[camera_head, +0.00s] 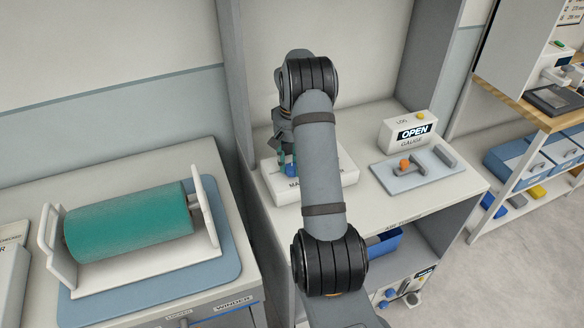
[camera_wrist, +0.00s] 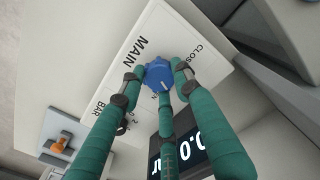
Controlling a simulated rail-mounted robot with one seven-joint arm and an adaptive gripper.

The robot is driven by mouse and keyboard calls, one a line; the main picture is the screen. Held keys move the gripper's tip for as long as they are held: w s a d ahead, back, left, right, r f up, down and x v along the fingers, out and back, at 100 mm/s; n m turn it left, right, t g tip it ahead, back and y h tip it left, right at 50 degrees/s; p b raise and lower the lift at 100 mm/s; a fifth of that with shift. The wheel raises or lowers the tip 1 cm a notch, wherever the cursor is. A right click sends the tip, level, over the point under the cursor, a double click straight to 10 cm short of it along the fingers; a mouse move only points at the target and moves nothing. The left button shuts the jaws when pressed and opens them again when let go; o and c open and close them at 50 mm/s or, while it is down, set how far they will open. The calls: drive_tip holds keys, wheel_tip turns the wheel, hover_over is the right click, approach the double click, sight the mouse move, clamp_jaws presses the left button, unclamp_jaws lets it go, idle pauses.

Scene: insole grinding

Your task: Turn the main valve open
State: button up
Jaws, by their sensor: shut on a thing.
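The main valve is a blue knob (camera_wrist: 158,74) on a white panel (camera_wrist: 190,35) marked MAIN, with lettering starting CLOS to one side. My gripper (camera_wrist: 157,80) has green fingers, and they are shut around the knob from several sides. In the head view, my gripper (camera_head: 285,164) reaches down to the white valve box (camera_head: 272,186) on the bench. My arm hides much of the box and its label. A dark display in the wrist view (camera_wrist: 190,152) reads about 0.0. The knob's exact turn angle is hard to tell.
Right of the box, a white gauge box (camera_head: 392,136) shows OPEN. In front of it, a blue-grey plate (camera_head: 395,185) carries an orange-knobbed fitting (camera_head: 405,164). A green roller (camera_head: 130,222) in a white cradle stands at left. Grey side walls enclose the bench.

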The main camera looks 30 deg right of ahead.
drive_tip(key=m+b, duration=0.2)
drive_tip(key=m, duration=0.2)
drive_tip(key=shift+m, duration=0.3)
idle(0.3)
drive_tip(key=o, duration=1.1)
drive_tip(key=shift+o, duration=0.2)
wheel_tip(320, 180, up, 12)
idle(0.3)
